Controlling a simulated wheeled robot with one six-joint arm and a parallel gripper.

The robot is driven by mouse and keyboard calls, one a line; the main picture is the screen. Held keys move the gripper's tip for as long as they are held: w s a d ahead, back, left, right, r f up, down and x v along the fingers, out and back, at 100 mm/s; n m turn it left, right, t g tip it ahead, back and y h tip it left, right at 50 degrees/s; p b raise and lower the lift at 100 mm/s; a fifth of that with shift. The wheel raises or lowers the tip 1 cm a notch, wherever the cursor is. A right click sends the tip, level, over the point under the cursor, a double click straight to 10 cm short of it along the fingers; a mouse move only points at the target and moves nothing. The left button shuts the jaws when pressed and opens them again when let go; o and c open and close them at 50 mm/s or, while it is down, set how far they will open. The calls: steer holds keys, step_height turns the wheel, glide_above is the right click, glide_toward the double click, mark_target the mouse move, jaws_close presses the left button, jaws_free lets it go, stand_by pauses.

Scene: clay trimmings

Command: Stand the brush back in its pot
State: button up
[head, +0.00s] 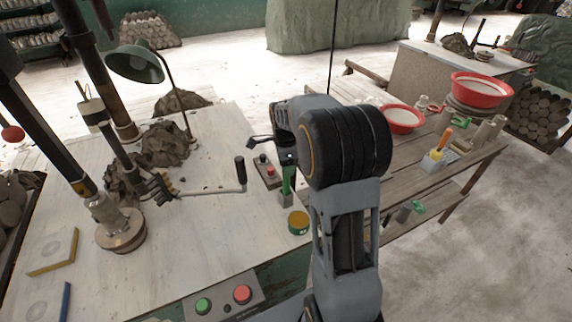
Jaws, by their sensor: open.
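My gripper (286,160) is at the end of my arm, left of its big black joint, over the right part of the white worktable (205,215). Its jaws are open; its fingers are small and partly hidden by my wrist. Directly below it a green upright thing (287,180), perhaps the brush's handle, stands in or right behind a small grey pot (285,199). I cannot tell whether it is inside, and no bristles show. A yellow-and-green tin (298,222) stands just in front of the pot.
A control box (268,172), a crank handle (240,172) and a desk lamp (136,66) are left of my gripper. Clay trimmings (165,143) lie farther left. A button panel (223,299) is at the front edge. A wooden bench (455,165) with red bowls (481,88) is at right.

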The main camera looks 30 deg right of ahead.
step_height(320, 180, up, 12)
steer(key=s+a+f+n+t, duration=0.2)
steer(key=s+a+n, duration=0.3)
steer(key=s+n, duration=0.4)
steer(key=s+a+f+n+t, duration=0.2)
steer(key=s+a+n, duration=0.3)
steer(key=s+n, duration=0.4)
steer(key=n, duration=0.3)
steer(key=shift+s+a+f, duration=0.2)
steer(key=shift+s+f, duration=0.15)
